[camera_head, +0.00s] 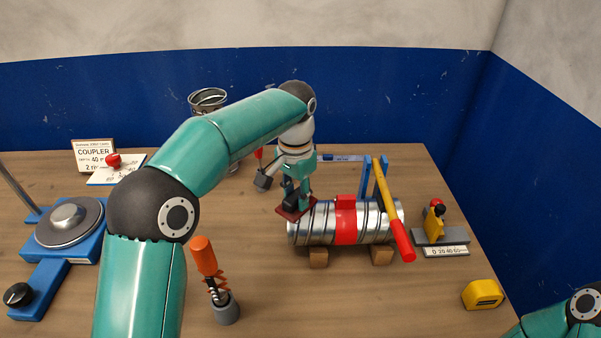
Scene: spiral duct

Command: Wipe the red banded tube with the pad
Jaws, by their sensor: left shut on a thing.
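The red banded tube (320,226) is a shiny spiral metal duct with a red band around its middle. It lies sideways on wooden blocks right of centre. My left gripper (293,200) points down at the tube's left end and is shut on the pad (287,214), a dark red flat piece. The pad is at the upper left edge of the tube; I cannot tell whether it touches. The gripper partly hides it. Part of my right arm shows at the bottom right corner, and its gripper is out of view.
A yellow rod with a red end (402,238) leans across the tube's right end, near a blue stand (365,178). An orange-handled tool (204,256) stands in front left. A yellow tape measure (482,294) lies at right. The front middle table is clear.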

